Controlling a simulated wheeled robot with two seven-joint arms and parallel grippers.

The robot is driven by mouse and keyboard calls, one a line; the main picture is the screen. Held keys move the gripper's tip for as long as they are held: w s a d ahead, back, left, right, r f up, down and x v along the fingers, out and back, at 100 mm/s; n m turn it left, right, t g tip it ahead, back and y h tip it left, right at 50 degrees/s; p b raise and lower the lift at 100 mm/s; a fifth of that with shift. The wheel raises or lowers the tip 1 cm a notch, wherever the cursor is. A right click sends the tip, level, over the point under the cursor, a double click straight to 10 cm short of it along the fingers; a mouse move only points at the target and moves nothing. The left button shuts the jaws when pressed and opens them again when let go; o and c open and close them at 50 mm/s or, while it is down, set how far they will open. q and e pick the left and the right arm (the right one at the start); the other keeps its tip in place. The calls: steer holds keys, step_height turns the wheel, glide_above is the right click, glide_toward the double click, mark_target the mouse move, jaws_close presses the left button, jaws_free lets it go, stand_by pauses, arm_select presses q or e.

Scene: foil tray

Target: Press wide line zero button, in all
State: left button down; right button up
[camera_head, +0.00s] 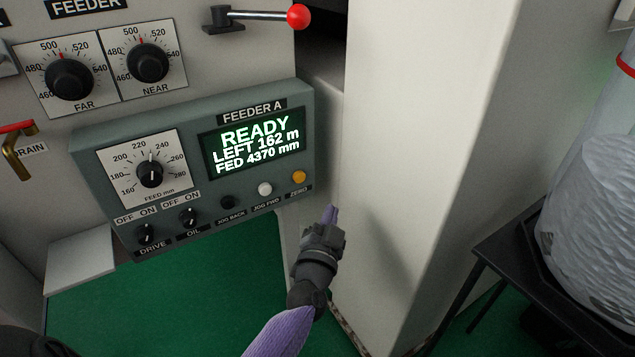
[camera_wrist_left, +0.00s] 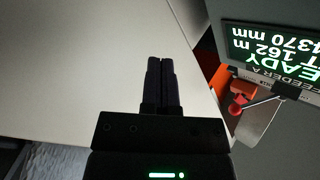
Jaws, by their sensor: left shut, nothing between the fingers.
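The grey-green FEEDER A panel (camera_head: 190,215) is on the left in the head view. Its orange-yellow button (camera_head: 300,177), labelled ZERO, is at the lower right. The screen (camera_head: 252,146) reads READY, LEFT 162 m, FED 4370 mm; part of it shows upside down in the wrist view (camera_wrist_left: 275,42). My left gripper (camera_head: 331,211) is shut and empty, below and right of the button, apart from it in the picture. Its closed fingers also show in the left wrist view (camera_wrist_left: 161,80), before a pale surface. My right gripper is not in view.
A white JOG FWD button (camera_head: 265,189) and a black JOG BACK button (camera_head: 228,202) are left of ZERO. A red-knobbed lever (camera_head: 298,17) is above the panel. A pale column (camera_head: 420,130) stands right of the panel. A dark table (camera_head: 500,243) carries a wrapped roll at far right.

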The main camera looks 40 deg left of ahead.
mark_target(299, 177)
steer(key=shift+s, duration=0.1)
arm_select(q)
steer(key=w+a+b, duration=0.1)
steer(key=a, duration=0.1)
steer(key=w+a+b, duration=0.1)
steer(key=a, duration=0.2)
steer(key=w+a+b, duration=0.1)
steer(key=a+b, duration=0.1)
steer(key=a, duration=0.1)
steer(key=shift+w+a, duration=0.1)
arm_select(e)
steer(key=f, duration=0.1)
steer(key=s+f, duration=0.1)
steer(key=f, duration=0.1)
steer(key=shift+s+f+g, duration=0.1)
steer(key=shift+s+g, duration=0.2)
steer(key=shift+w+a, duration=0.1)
arm_select(q)
steer(key=shift+a, duration=0.15)
stand_by(1.2)
steer(key=shift+w+a, duration=0.15)
steer(key=shift+a, duration=0.1)
